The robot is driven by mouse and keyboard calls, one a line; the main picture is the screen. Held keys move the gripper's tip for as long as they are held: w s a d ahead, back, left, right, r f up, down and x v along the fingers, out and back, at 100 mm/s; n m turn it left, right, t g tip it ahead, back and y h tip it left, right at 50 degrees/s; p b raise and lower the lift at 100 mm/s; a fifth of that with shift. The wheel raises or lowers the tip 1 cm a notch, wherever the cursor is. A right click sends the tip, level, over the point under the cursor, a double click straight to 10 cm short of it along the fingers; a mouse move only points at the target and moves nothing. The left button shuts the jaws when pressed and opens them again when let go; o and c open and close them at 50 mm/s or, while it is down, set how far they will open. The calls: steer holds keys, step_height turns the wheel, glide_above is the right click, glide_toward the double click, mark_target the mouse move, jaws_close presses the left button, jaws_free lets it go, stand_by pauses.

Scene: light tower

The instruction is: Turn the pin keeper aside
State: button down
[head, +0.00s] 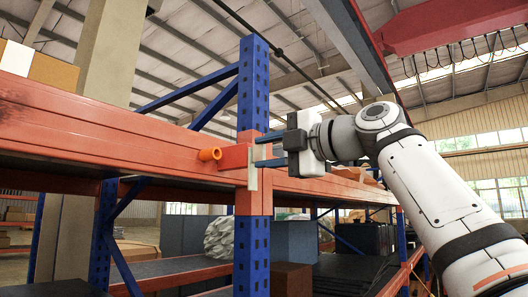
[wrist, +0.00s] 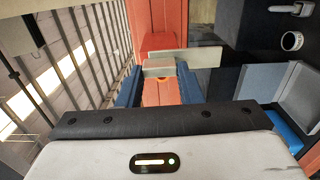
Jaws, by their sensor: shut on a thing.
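The pin keeper (wrist: 200,58) is a pale flat plate by the blue and orange upright, with one end sticking out to the right in the wrist view. In the head view the keeper (head: 253,178) is a narrow pale strip on the upright's face, hanging below the jaws. My gripper (head: 258,151) comes in level from the right, and its two blue fingers are shut on the keeper. In the wrist view my gripper (wrist: 159,72) has the keeper's near end between its fingertips. A red block (head: 234,157) sits behind the keeper, and an orange round piece (head: 209,154) sticks out left of it.
The upright (head: 253,240) and orange beams (head: 100,130) stand close around my gripper. A cardboard box (head: 45,68) rests on the upper left beam. Boxes and a pale wrapped bundle (head: 219,237) fill the lower shelf.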

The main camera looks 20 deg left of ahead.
steer(key=shift+w, duration=0.1)
steer(key=c, duration=1.5)
jaws_free()
steer(key=o, duration=0.3)
steer(key=shift+w, duration=0.15)
steer(key=shift+o, duration=1)
steer(key=shift+s+d+f, duration=0.1)
steer(key=shift+s+d, duration=0.1)
steer(key=shift+d, duration=0.1)
steer(key=b+v, duration=0.2)
steer(key=v, duration=0.5)
steer(key=shift+d, duration=0.15)
